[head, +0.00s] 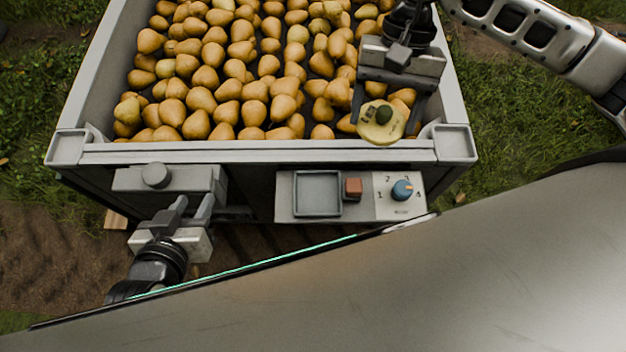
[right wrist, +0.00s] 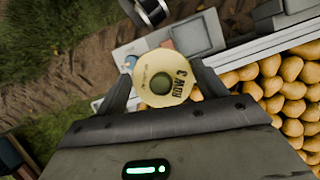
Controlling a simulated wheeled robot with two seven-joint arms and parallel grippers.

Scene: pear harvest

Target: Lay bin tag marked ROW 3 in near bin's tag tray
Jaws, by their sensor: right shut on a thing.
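The round pale yellow bin tag (head: 368,132) has a dark green knob in its middle; the right wrist view shows ROW 3 on the tag (right wrist: 183,92). My right gripper (head: 388,112) is shut on the tag and holds it over the near rim of the bin (head: 300,150). The square grey tag tray (head: 318,193) is empty, on a panel at the bin's near side, below and left of the tag in the head view. The tray (right wrist: 184,40) also shows in the right wrist view. My left gripper (head: 190,212) is open and empty at the grey box left of the tray.
Pears (head: 240,80) fill the bin. Beside the tray are a reddish-brown square button (head: 352,188) and a blue dial (head: 402,190) marked with numbers. The grey box (head: 130,180) carries a round knob (head: 155,175). Grass and soil surround the bin.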

